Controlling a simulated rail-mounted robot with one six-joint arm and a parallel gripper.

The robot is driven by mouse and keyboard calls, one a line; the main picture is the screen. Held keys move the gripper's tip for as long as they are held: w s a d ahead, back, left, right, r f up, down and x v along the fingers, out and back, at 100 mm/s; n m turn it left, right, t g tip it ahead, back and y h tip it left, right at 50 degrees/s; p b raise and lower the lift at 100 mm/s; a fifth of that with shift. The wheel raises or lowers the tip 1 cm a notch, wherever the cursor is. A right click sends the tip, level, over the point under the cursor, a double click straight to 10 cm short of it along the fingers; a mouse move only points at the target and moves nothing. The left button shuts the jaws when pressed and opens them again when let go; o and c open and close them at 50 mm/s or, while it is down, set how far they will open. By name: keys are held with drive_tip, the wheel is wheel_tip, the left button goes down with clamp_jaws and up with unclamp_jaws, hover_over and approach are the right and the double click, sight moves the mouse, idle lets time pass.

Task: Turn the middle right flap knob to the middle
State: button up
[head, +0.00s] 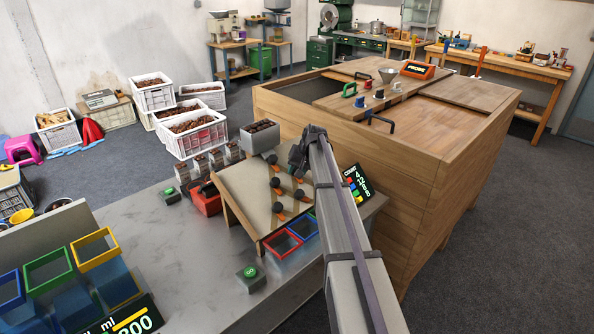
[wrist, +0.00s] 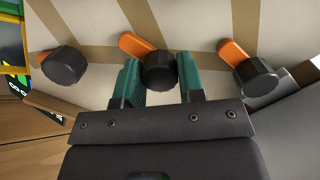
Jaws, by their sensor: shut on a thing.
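In the wrist view my gripper (wrist: 159,85) has its teal fingers on both sides of a black round knob (wrist: 159,70), shut on it. An orange flap (wrist: 137,46) sticks out from under this knob toward the upper left. I take it as the middle right flap knob; the views do not fully confirm which one it is. In the head view my gripper (head: 299,158) is at the upper right of the sloped sorting board (head: 238,192), and my arm hides the held knob there.
Two other knobs flank the held one in the wrist view, a left knob (wrist: 64,67) and a right knob (wrist: 256,77), close to the fingers. A display (head: 357,184) stands right of the board. Red (head: 281,244) and blue (head: 303,229) frames lie below it.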

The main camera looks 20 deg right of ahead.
drive_tip(key=o, duration=0.9)
drive_tip(key=p+v, duration=1)
drive_tip(key=shift+s+r, duration=0.15)
drive_tip(key=shift+r, duration=0.2)
drive_tip(key=shift+s+a+f+n+g+h, duration=0.35)
drive_tip(key=shift+s+a+n+g, duration=0.45)
drive_tip(key=shift+s+a, duration=4.25)
drive_tip(key=shift+s+a+f+n+g+h, duration=0.15)
drive_tip(key=shift+s+a+n+g+h, duration=0.55)
drive_tip(key=shift+s+a, duration=4.3)
drive_tip(key=shift+s+a+f+n+g+h, duration=0.2)
drive_tip(key=shift+s+a+n+g, duration=0.6)
drive_tip(key=shift+s+a, duration=4.2)
